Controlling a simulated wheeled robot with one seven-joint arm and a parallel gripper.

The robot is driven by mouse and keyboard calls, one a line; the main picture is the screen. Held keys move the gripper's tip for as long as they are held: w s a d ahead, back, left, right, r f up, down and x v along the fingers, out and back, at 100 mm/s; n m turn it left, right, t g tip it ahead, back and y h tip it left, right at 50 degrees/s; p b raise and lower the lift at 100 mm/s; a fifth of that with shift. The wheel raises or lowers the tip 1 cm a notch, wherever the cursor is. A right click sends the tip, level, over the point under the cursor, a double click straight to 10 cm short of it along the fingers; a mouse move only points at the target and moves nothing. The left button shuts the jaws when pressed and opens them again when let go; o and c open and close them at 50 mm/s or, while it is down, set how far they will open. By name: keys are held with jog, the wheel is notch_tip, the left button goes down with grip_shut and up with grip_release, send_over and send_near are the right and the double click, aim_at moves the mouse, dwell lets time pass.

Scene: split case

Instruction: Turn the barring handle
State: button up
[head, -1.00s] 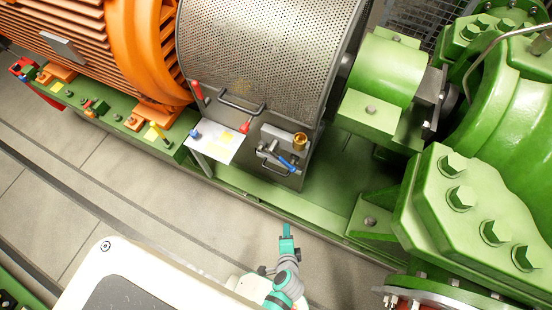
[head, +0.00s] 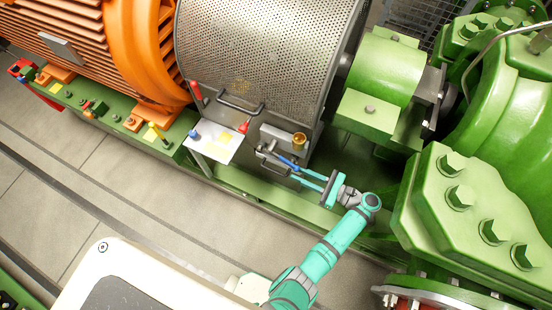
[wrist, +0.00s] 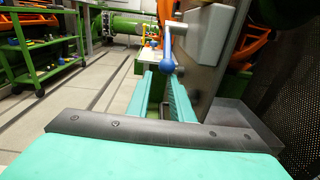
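A blue-gripped handle (head: 288,161), which I take to be the barring handle, sits on a metal bracket box at the lower front of the perforated guard. In the wrist view the blue handle (wrist: 167,52) hangs from a light grey box, with a round blue knob at its lower end. My gripper (head: 297,174) is at the handle's right end, its teal fingers pointing left toward the box. In the wrist view the gripper (wrist: 163,80) has its fingers apart and nothing between them. The handle shows above and beyond the finger gap; contact cannot be told.
Green bolted housing (head: 475,205) is close on the right.

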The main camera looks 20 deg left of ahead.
jog(key=w+a+r, duration=0.1)
jog(key=a+r, duration=0.1)
jog(key=a, duration=0.8)
jog(key=shift+a+g, duration=0.25)
jog(key=shift+g, duration=0.05)
jog(key=shift+r, duration=0.1)
grip_shut()
jog(key=shift+w, duration=0.15)
dwell(0.5)
dwell(0.4)
